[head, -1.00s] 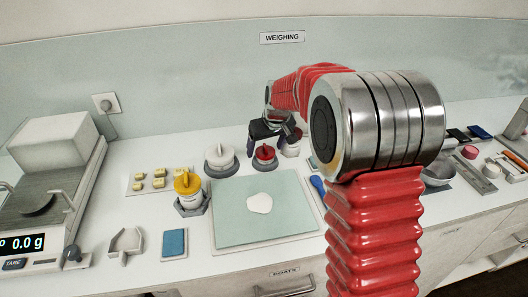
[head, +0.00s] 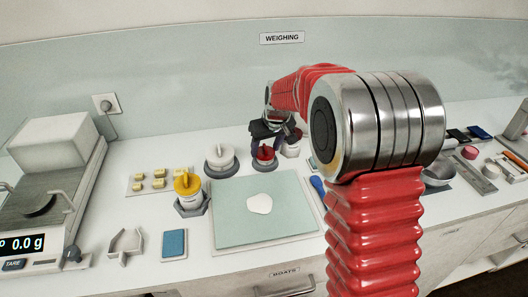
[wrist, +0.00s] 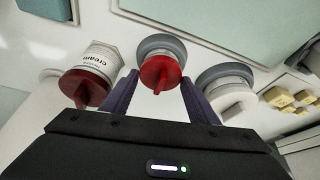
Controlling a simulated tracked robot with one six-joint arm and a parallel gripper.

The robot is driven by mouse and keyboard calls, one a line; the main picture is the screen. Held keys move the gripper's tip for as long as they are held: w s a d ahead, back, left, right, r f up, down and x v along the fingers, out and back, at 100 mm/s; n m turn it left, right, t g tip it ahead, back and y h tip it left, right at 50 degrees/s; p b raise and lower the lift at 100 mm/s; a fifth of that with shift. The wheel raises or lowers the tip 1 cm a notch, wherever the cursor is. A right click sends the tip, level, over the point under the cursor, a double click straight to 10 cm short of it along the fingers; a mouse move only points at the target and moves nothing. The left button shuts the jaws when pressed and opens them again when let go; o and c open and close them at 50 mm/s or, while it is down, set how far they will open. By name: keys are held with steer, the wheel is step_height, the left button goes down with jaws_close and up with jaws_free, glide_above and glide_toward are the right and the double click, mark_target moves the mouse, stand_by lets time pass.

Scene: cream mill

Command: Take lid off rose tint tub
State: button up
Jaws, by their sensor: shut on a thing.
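A red lid with a raised knob (head: 265,153) sits on a small tub in a grey base, right of the white-lidded tub. In the wrist view, this red lid (wrist: 160,73) is between the two purple fingers of my gripper (wrist: 160,80), which are shut on it. The pale tub wall (wrist: 164,52) and grey holder show behind the lid; no label on this tub is readable. The lid looks seated on its tub. In the head view, my gripper (head: 265,145) comes down over the lid and partly hides it.
Close by stand a red-lidded tub with a "cream" label (wrist: 92,68) and a white-lidded tub (head: 220,157). A yellow-lidded tub (head: 188,184) is farther left. A green mat (head: 230,232) with a white blob lies in front.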

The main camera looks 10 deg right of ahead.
mark_target(266, 148)
step_height(266, 148, up, 10)
stand_by(0.6)
steer(key=shift+r, duration=1.05)
stand_by(0.9)
steer(key=shift+r, duration=1.45)
steer(key=shift+s, duration=0.1)
